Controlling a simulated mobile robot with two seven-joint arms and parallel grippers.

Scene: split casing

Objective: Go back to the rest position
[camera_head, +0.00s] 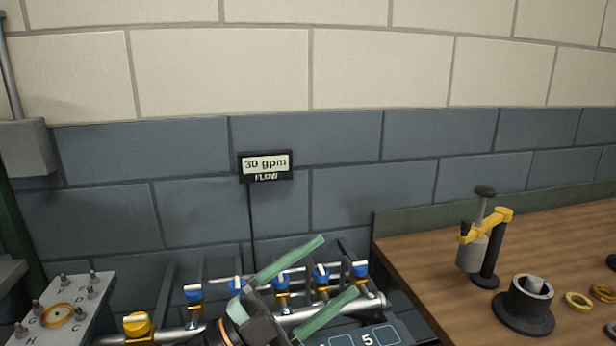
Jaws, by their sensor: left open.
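My left gripper (328,280) shows at the bottom centre, with two pale green fingers spread wide apart and nothing between them. It is in front of a pipe manifold (370,302) with several blue-handled valves (321,274) and hides part of it. A yellow valve (138,325) sits at the pipe's left end. My right gripper is not in view.
A wooden bench (430,270) at the right holds a small press (486,240), a dark flanged casing (527,304) and brass rings (578,300). A studded plate (62,312) is at lower left. A "30 gpm FLOW" display (265,166) stands before the block wall.

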